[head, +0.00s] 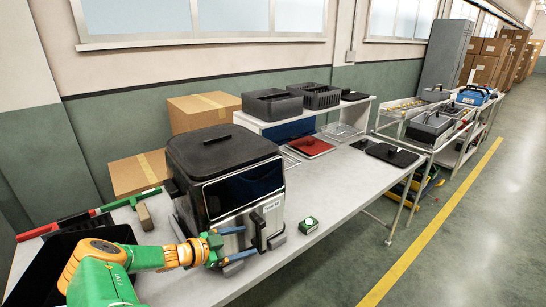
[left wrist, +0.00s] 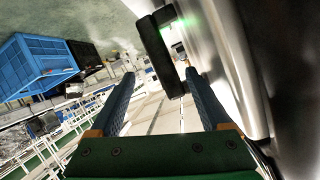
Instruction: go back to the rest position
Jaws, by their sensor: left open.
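My left gripper (head: 240,244) is open in front of the lower front of the fryer (head: 243,190), a steel-and-black appliance with a dark lid, standing on the grey table. Its two blue fingers are apart, just left of the fryer's black front handle (head: 259,229). In the left wrist view the gripper (left wrist: 160,100) shows nothing held between its fingers. The dark handle (left wrist: 160,58) is beyond the fingertips there, and the fryer's steel side (left wrist: 225,70) is close on the right. I cannot tell whether a finger touches the fryer. My right gripper is not in view.
A green-topped button box (head: 308,225) stands right of the fryer on the table (head: 335,190). Cardboard boxes (head: 205,110) are behind. A black tray (head: 60,262) lies at the left near my arm. The floor beyond the table's front edge is clear.

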